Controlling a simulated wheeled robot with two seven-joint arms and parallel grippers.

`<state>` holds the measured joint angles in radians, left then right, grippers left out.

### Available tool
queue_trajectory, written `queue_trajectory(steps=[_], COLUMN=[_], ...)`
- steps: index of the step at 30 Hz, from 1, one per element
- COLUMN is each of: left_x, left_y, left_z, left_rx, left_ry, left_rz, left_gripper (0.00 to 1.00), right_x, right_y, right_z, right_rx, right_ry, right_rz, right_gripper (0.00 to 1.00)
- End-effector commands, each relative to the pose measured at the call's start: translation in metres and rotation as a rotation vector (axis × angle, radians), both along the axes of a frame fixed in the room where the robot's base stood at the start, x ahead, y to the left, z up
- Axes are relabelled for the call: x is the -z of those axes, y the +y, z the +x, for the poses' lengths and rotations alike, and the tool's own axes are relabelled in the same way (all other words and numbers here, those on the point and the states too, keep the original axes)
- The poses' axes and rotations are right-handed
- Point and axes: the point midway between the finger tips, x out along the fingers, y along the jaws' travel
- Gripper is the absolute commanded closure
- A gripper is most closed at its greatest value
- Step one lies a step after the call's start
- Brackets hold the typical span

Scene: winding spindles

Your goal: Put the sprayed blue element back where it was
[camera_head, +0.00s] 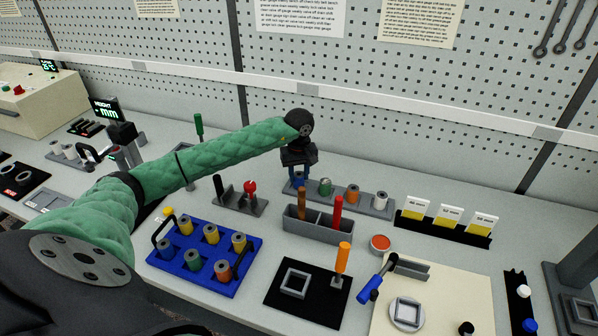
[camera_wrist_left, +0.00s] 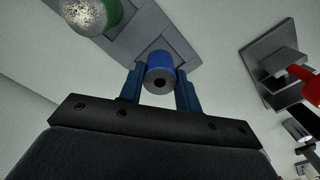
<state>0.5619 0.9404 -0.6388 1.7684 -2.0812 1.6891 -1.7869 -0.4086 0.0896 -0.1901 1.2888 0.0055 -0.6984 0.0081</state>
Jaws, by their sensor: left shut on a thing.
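My left gripper (camera_head: 298,181) is shut on the blue element (camera_wrist_left: 160,77), a cylinder with a dark centre hole, between its two blue fingers in the left wrist view. The fingers are at the left end of a grey rack (camera_head: 367,210) at the back of the bench. The rack also shows in the wrist view (camera_wrist_left: 187,52) behind the blue element. I cannot tell whether the element is seated or just above it. A green element (camera_head: 325,187) with a speckled top, an orange one (camera_head: 352,194) and a white one (camera_head: 381,201) stand in the rack to the right.
A grey bin (camera_head: 318,228) with an orange and a red handle stands in front of the rack. A blue tray (camera_head: 213,280) with several spindles is at front left. A small stand (camera_head: 240,200) with a red-topped tool is left of the bin. Yellow-and-white cards (camera_head: 447,222) stand right.

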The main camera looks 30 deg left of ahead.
Motion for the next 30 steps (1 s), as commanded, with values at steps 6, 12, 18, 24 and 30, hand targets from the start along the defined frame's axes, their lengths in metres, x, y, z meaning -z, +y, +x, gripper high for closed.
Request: queue_trajectory(steps=[6,12,18,24,30], left_x=[0.0004,0.0021,0.0023,0.0024,0.0017], left_y=[-0.0001,0.0,-0.0001,-0.0001,-0.0002], left_z=[0.0001,0.0001,0.0001,0.0001,0.0001], left_rx=[0.0,0.0,0.0,0.0,0.0], left_ry=[0.0,-0.001,-0.001,-0.001,0.0], left_rz=[0.0,0.001,0.001,0.001,0.0], left_gripper=[0.93,0.93,0.53,0.45,0.45], right_x=[0.0006,-0.0022,-0.0065,-0.0045,-0.0055], right_y=[-0.0001,0.0012,0.002,0.0012,0.0012], right_z=[0.0,0.0016,0.0019,-0.0022,-0.001], right_rx=[0.0,0.001,0.002,0.002,0.002], right_ry=[-0.001,0.0,0.004,0.01,0.006], right_rz=[0.0,0.001,0.001,0.0,0.001], right_gripper=[1.0,1.0,1.0,1.0,1.0])
